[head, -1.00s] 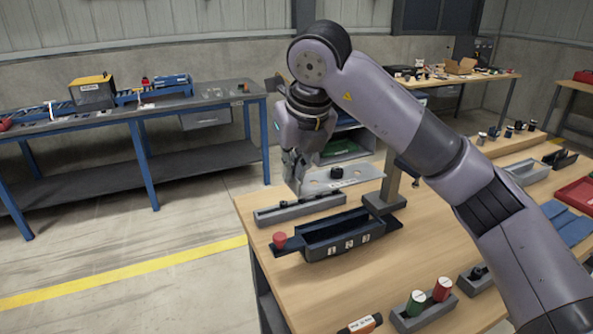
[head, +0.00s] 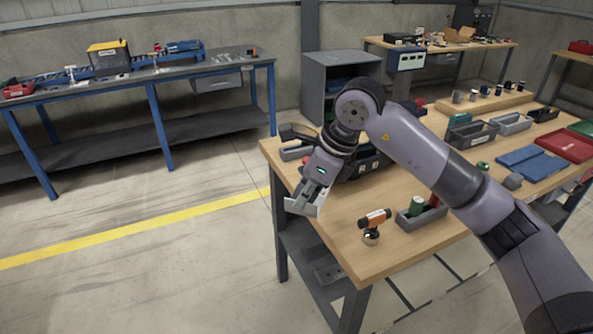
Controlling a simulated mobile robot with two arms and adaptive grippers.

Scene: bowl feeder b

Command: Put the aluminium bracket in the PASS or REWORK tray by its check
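My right gripper (head: 314,196) hangs at the left edge of the wooden bench, pointing down. A light grey metal plate, which looks like the aluminium bracket (head: 303,207), is at its fingertips, tilted, and the fingers appear shut on it. A red tray (head: 564,146) lies at the right of the bench, and part of a green tray (head: 583,128) shows behind it at the picture's edge. I cannot read any PASS or REWORK label on them. My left gripper is not in view.
An orange and black device (head: 375,217) stands near the bench's front edge, beside a grey holder (head: 408,222) with a green-capped piece. Blue mats (head: 534,161) and grey bins (head: 471,136) lie farther right. My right arm hides the dark fixture partly.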

